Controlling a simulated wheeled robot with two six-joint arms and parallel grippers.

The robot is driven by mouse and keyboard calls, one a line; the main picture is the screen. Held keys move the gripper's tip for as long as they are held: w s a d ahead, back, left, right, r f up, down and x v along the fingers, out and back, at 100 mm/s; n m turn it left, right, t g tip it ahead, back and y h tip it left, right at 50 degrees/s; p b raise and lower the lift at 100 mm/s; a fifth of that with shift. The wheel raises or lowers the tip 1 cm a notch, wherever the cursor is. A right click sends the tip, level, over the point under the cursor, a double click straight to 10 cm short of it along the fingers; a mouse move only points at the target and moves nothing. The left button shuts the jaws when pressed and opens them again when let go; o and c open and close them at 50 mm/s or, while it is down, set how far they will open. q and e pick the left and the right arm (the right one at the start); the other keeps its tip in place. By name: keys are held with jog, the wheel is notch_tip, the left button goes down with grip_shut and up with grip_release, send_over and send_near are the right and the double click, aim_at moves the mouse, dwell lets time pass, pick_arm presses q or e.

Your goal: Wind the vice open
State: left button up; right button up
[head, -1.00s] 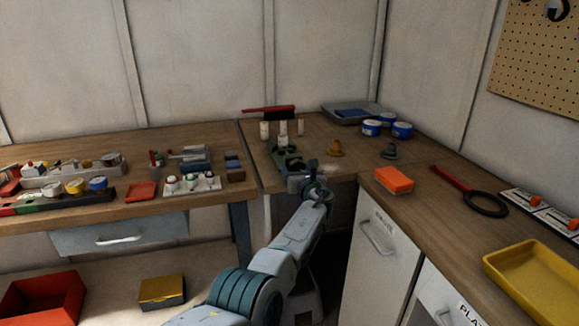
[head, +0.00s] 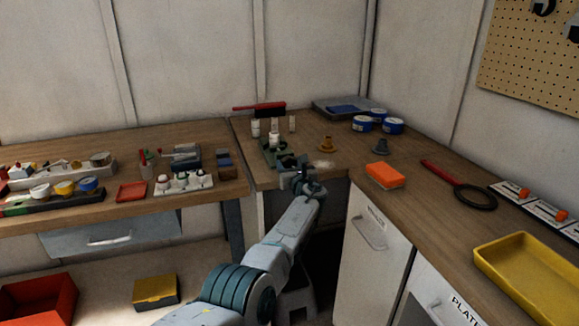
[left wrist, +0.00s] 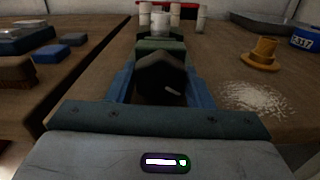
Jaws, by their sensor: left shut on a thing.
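The green vice (head: 269,157) stands at the front edge of the back bench, and its green body (left wrist: 160,48) is straight ahead in the left wrist view. A small pale jar (head: 274,141) sits at the vice's jaws; I cannot tell how tightly they close on it. My left gripper (head: 291,167) is at the near end of the vice. In the left wrist view its blue fingers (left wrist: 160,86) are on both sides of a dark faceted part, the vice handle (left wrist: 163,72), and shut on it. The screw behind is hidden. My right gripper is not in view.
Several white vials (head: 255,128) stand behind the vice. A yellow-brown flanged piece (head: 327,144) and spilled white powder lie to its right. Blue-labelled tins (head: 392,126) are farther back. An orange sponge (head: 385,176) lies on the right counter.

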pick_arm(q)
jog(key=shift+n, duration=3.1)
jog(key=o, duration=0.9)
jog(key=shift+o, duration=0.5)
jog(key=shift+f, duration=0.1)
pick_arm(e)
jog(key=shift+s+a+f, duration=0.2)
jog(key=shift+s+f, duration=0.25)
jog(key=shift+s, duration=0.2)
